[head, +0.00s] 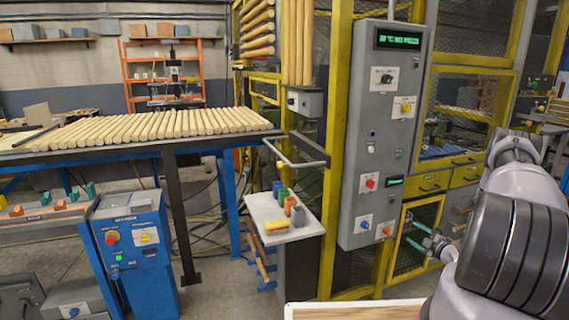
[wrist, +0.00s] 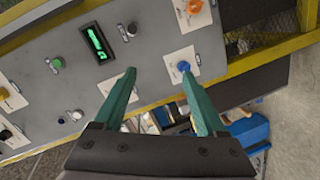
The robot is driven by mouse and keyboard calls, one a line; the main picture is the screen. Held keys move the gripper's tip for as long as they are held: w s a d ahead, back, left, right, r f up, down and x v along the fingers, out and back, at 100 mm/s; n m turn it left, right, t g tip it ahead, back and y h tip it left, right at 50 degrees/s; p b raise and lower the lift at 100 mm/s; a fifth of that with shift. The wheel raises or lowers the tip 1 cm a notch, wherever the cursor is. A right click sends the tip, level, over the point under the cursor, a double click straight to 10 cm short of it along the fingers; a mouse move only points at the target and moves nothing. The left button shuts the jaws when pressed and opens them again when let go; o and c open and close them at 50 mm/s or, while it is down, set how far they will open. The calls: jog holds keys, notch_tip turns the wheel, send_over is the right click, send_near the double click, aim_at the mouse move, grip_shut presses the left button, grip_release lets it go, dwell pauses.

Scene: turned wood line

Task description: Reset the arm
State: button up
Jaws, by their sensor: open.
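My arm comes in from the right edge in the head view, its pale and dark links in front of the yellow frame. My gripper (head: 434,243) shows there as two teal fingers near the lower part of the grey control cabinet. In the wrist view my gripper (wrist: 158,85) has its two teal fingers apart, with nothing between them. The grey cabinet panel (wrist: 150,62) lies beyond the fingers, tilted in the picture. A blue knob (wrist: 183,66) on a white plate is close to the right fingertip in the picture. I cannot tell whether they touch.
The grey cabinet (head: 381,130) is fixed to a yellow frame (head: 338,110). A small white shelf (head: 270,232) with coloured parts stands left of it. A table with wooden rods (head: 150,126) and a blue box (head: 133,245) are farther left. A light board edge (head: 355,310) is at the bottom.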

jog(key=w+r+m+g+h, duration=0.1)
jog(key=w+r+m+h, duration=0.2)
jog(key=r, duration=1.1)
jog(key=w+r+m+g+h, duration=0.25)
jog(key=w+r, duration=0.25)
jog(key=r, duration=0.9)
jog(key=s+a+r+m, duration=0.3)
jog(key=s+r+m, duration=0.1)
jog(key=r, duration=0.7)
jog(key=s+a+r+m+g, duration=0.2)
jog(key=s+a+r+m, duration=0.4)
jog(key=s+a+r, duration=0.55)
jog(key=s+a+r+m+g+y, duration=0.1)
jog(key=s+a, duration=0.3)
jog(key=s, duration=0.5)
jog(key=s+a+r+m+g+y, duration=0.1)
jog(key=s+a, duration=0.3)
jog(key=s, duration=0.5)
jog(key=s+a+r+m+g+y, duration=0.1)
jog(key=s+a, duration=0.3)
jog(key=s, duration=0.5)
jog(key=shift+s+r+m, duration=0.2)
jog(key=shift+r+m, duration=0.2)
jog(key=shift+m, duration=0.45)
